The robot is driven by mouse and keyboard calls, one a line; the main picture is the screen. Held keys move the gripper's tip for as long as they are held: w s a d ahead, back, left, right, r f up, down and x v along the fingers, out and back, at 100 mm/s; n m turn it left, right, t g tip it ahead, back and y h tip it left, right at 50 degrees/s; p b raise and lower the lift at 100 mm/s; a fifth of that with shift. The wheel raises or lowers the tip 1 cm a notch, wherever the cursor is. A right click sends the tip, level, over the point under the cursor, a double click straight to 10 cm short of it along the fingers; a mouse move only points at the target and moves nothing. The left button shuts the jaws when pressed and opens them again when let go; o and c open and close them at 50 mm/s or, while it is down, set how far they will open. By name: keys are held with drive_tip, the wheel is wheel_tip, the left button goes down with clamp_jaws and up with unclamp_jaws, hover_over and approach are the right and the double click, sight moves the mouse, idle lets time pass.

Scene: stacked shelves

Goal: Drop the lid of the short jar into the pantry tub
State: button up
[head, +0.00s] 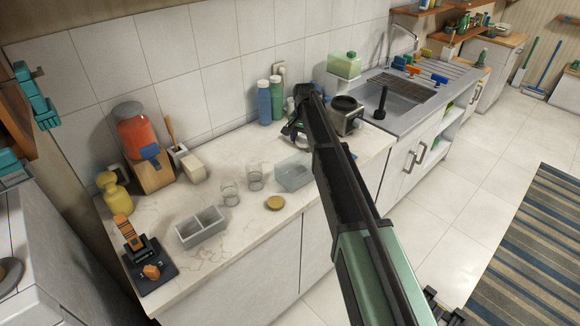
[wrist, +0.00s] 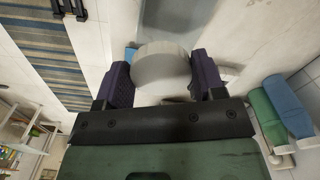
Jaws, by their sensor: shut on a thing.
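My gripper (wrist: 162,82) has its two purple fingers shut on a pale grey round piece (wrist: 162,66), which looks like a lid. In the head view my gripper (head: 297,132) is over the back of the counter, and the held piece is hard to make out there. Two clear glass jars, one at the left (head: 230,192) and one at the right (head: 254,177), stand on the counter. A gold round lid (head: 275,203) lies flat in front of them. A translucent grey tub (head: 293,178), probably the pantry tub, sits right of the jars, partly beside my arm.
A grey two-compartment tray (head: 202,228) stands front left. A blue bottle (head: 264,103) and a green bottle (head: 277,99) stand by the wall near my gripper. A steel appliance (head: 346,115) is right of my arm, before the sink (head: 395,95).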

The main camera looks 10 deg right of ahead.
drive_tip(key=shift+w+a, duration=0.2)
drive_tip(key=shift+w, duration=0.05)
drive_tip(key=shift+s+a+f+b, duration=0.15)
drive_tip(key=shift+s+f+b, duration=0.05)
drive_tip(key=shift+f+b, duration=0.25)
wheel_tip(320, 180, down, 5)
drive_tip(key=b, duration=0.5)
drive_tip(key=o, duration=1)
drive_tip(key=shift+c, duration=0.2)
wheel_tip(320, 180, up, 11)
drive_tip(key=p, duration=1.1)
drive_tip(key=shift+r, duration=0.1)
drive_tip(key=shift+f, duration=0.2)
